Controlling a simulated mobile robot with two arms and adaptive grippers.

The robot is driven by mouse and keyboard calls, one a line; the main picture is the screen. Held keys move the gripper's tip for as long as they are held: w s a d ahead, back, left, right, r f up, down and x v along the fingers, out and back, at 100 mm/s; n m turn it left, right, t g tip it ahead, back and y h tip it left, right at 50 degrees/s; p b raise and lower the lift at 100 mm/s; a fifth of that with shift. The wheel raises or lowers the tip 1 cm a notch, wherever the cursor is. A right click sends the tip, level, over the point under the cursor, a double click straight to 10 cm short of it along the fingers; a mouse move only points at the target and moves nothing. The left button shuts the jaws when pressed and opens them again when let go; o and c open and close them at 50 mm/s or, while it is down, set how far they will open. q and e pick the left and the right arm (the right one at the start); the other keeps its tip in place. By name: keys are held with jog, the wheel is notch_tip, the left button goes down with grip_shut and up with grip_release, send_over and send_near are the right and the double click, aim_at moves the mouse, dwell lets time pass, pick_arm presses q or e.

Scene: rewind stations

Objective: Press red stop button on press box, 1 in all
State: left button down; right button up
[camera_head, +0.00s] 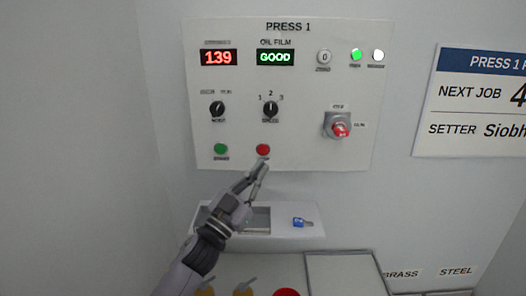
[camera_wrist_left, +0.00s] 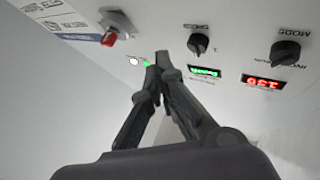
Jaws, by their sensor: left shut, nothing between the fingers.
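The press box (camera_head: 300,85) is a pale panel labelled PRESS 1 on the wall in the head view. Its red stop button (camera_head: 263,149) sits on the lower edge, right of a green button (camera_head: 220,149). My left gripper (camera_head: 262,166) is shut and empty, its fingertips just below the red button in the picture. I cannot tell whether they touch the panel. In the left wrist view the shut fingertips (camera_wrist_left: 156,72) point up at the panel, and the red button does not show. My right gripper is not in view.
A shelf (camera_head: 285,243) under the panel holds a blue-tagged item (camera_head: 302,222). The panel also carries two knobs, a red-handled switch (camera_head: 340,130) and displays reading 139 and GOOD. A notice board (camera_head: 475,100) hangs at right. A red round thing (camera_head: 287,292) shows at the bottom.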

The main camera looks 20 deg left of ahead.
aim_at(263, 150)
pick_arm(q)
jog(key=w+b, duration=0.1)
jog(key=w, duration=0.1)
jog(key=w+a, duration=0.1)
jog(key=w, duration=0.2)
jog(key=w+a+b, duration=0.1)
jog(key=w, duration=0.2)
jog(key=shift+w+a+b, duration=0.15)
jog(key=shift+b, duration=0.2)
jog(key=shift+w, duration=0.15)
dwell(1.0)
jog(key=shift+w+a, duration=0.15)
jog(key=shift+w, duration=0.1)
jog(key=shift+w+a, duration=0.1)
jog(key=shift+w, duration=0.25)
dwell(0.7)
dwell(0.3)
jog(key=shift+s+d+p, duration=0.2)
jog(key=shift+s+p, duration=0.1)
jog(key=shift+s, duration=0.5)
